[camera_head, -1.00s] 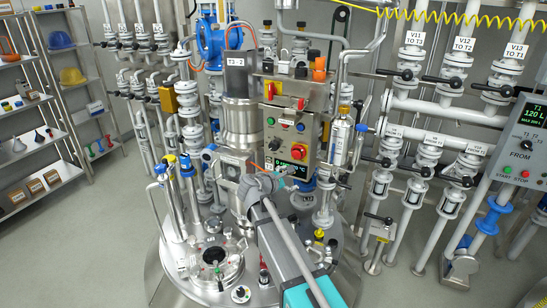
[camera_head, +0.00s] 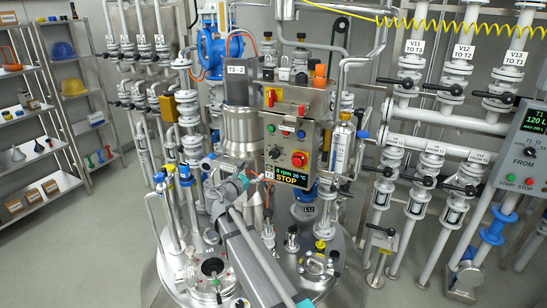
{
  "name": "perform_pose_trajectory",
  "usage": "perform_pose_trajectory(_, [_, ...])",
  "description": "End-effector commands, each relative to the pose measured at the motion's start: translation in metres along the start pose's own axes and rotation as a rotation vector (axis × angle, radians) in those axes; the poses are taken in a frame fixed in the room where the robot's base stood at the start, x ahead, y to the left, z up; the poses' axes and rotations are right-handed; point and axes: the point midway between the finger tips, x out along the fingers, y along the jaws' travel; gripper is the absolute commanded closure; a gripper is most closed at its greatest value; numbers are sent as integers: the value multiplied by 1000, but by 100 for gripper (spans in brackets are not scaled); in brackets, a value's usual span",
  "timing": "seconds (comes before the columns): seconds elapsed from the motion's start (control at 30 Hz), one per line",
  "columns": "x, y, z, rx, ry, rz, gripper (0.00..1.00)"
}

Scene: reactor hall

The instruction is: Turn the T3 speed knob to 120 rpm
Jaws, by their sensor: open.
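The T3 control panel (camera_head: 287,143) is a grey box on the reactor, right of the label T3-2. A small dark knob (camera_head: 275,153), likely the speed knob, sits on its face, left of a red button on yellow. Its pointer is too small to read. The display (camera_head: 289,174) below reads 0 rpm, 20 °C and STOP. My gripper (camera_head: 217,168) is at the end of my grey and teal arm, left of the panel and apart from the knob. It is open and seems empty; its fingertips are small and hard to make out.
The steel reactor lid (camera_head: 325,285) below carries several valves and fittings. A steel column (camera_head: 241,128) stands left of the panel, and a bottle-like cylinder (camera_head: 342,145) right of it. Pipes (camera_head: 410,150) fill the right wall; shelves (camera_head: 40,150) stand at the left.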

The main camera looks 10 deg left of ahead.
Motion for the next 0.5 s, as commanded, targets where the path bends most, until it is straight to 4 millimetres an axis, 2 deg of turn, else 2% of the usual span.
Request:
perform_pose_trajectory(0.27, [27,1,0,1,0,-2,9])
perform_pose_trajectory(0.5, [63,1,0,1,0,-2,9])
